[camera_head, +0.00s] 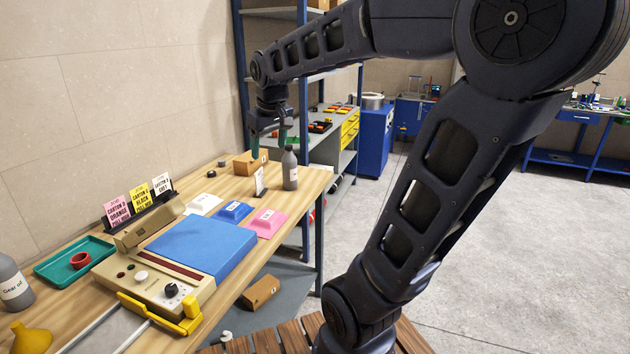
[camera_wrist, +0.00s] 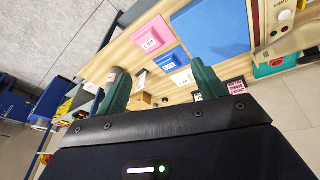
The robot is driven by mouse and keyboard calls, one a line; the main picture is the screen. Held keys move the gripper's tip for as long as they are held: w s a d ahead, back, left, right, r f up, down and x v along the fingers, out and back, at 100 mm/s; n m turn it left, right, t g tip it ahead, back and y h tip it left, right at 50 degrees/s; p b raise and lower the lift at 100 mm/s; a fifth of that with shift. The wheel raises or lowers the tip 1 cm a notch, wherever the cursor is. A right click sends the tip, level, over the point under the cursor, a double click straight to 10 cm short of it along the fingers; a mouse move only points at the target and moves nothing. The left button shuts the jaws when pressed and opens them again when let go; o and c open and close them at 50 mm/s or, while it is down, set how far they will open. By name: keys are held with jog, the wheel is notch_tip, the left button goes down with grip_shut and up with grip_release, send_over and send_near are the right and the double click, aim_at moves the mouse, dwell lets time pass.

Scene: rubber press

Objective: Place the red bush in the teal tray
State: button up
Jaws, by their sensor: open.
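The red bush (camera_head: 80,260), a short ring, sits inside the teal tray (camera_head: 48,272) at the left of the table. In the wrist view the red bush (camera_wrist: 277,63) and part of the teal tray (camera_wrist: 262,71) show at the right edge. My gripper (camera_head: 269,150) is at the far end of the table, well away from the tray, near a cardboard box and a grey bottle. Its green fingers are apart in the wrist view (camera_wrist: 160,78), with nothing held between them.
A beige press with a blue pad (camera_head: 205,245) takes up the middle of the table. White, blue and pink blocks (camera_head: 266,222) lie beyond it. A grey bottle (camera_head: 290,172) and a cardboard box (camera_head: 246,165) stand at the far end. A yellow funnel (camera_head: 32,338) stands near the front left.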

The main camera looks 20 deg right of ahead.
jog(key=s+d+f+m, duration=0.2)
jog(key=s+d+f, duration=0.1)
jog(key=s, duration=0.3)
jog(key=s+d+f+m+t, duration=0.1)
jog(key=s+d+f+m, duration=0.1)
jog(key=s, duration=0.5)
jog(key=shift+d+f, duration=0.6)
jog(key=shift+d, duration=0.75)
